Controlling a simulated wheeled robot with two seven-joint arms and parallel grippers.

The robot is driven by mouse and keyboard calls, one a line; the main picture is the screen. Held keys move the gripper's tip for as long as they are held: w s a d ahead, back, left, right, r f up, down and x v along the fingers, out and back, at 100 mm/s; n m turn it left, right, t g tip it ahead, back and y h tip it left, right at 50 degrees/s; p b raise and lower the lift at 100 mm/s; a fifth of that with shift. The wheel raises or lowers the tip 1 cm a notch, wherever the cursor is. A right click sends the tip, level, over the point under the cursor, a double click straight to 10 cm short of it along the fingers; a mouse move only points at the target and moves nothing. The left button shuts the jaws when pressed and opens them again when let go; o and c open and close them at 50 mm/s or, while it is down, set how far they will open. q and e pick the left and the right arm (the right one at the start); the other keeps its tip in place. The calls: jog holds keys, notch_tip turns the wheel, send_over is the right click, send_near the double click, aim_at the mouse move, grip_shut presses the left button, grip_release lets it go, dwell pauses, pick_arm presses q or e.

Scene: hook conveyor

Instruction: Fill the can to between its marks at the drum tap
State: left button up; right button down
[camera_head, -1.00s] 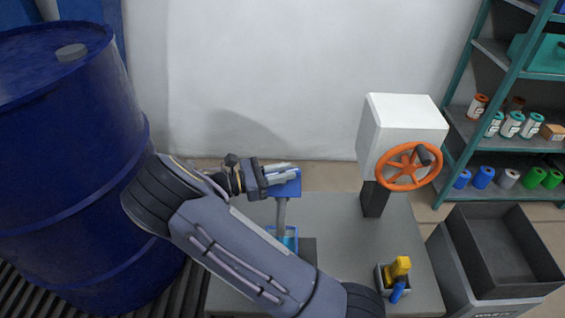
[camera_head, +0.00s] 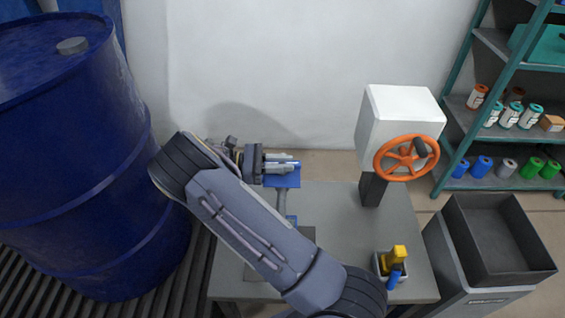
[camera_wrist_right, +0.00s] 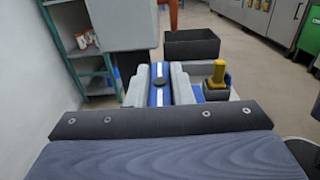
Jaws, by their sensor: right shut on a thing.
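My right gripper (camera_head: 284,166) is shut on a blue handle-like piece (camera_head: 283,181) on a grey stem (camera_head: 282,202) above the table. In the right wrist view the blue piece (camera_wrist_right: 160,97), with a dark round knob, lies between the two grey fingers. Below the stem a small bit of the blue can (camera_head: 291,219) shows; my arm hides the rest, so its marks and level cannot be read. A large blue drum (camera_head: 75,150) stands upright at the left. My left gripper is not in view.
The grey table (camera_head: 340,240) carries a white box with an orange handwheel (camera_head: 406,158) and a small holder with a yellow-and-blue item (camera_head: 398,262). A dark open bin (camera_head: 497,235) and a shelf (camera_head: 500,135) with jars stand right. The table's middle right is clear.

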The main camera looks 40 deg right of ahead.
jog(key=c, duration=1.3)
grip_release()
jog(key=v, duration=0.7)
jog(key=shift+w+a, duration=0.25)
jog(key=shift+a, duration=0.1)
